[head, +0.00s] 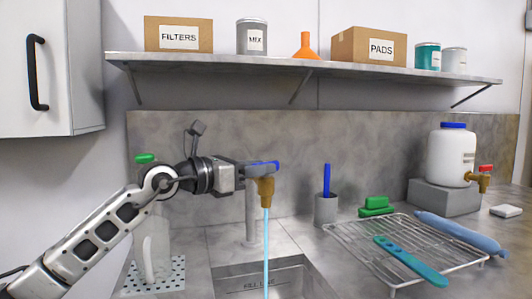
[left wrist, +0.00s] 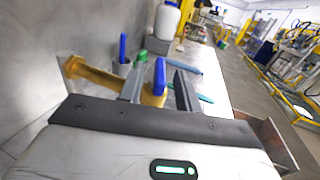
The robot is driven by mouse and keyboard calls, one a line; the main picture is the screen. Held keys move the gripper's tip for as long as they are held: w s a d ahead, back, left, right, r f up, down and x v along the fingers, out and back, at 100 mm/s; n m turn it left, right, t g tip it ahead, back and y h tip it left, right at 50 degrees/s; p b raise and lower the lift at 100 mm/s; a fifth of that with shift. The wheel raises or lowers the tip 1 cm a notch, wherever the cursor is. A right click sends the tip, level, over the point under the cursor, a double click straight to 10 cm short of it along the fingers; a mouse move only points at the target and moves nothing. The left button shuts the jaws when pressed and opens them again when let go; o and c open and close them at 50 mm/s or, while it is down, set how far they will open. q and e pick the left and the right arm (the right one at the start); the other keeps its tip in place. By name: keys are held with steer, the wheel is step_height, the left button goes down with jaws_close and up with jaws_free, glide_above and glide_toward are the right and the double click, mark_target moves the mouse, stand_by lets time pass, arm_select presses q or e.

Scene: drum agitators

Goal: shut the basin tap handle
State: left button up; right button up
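The basin tap has a brass spout (head: 266,188) on a grey post (head: 252,218). A light-blue stream of water (head: 266,240) runs from it down into the basin (head: 262,278). The tap's blue handle (head: 265,165) lies roughly level across its top. My left gripper (head: 245,172) reaches the tap from the left. In the left wrist view, the blue handle (left wrist: 159,77) stands between the two spread fingers of the left gripper (left wrist: 160,88), with a gap showing on each side. Brass tap parts (left wrist: 90,72) also show there. My right gripper is not in view.
A grey cup with a blue stick (head: 326,195) stands right of the tap. A wire rack (head: 350,245) holds a teal tool and a blue item. A white jug (head: 451,155) with a brass, red-handled tap stands at right. A shelf (head: 300,66) hangs above.

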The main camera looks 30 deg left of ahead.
arm_select(q)
steer(key=shift+w+d+r, duration=0.15)
steer(key=shift+w+d, duration=0.1)
steer(key=shift+w, duration=0.4)
steer(key=shift+w+d+f, duration=0.2)
steer(key=shift+w+d, duration=0.05)
steer(key=shift+w, duration=0.25)
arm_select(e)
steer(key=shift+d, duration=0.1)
arm_select(q)
jaws_close()
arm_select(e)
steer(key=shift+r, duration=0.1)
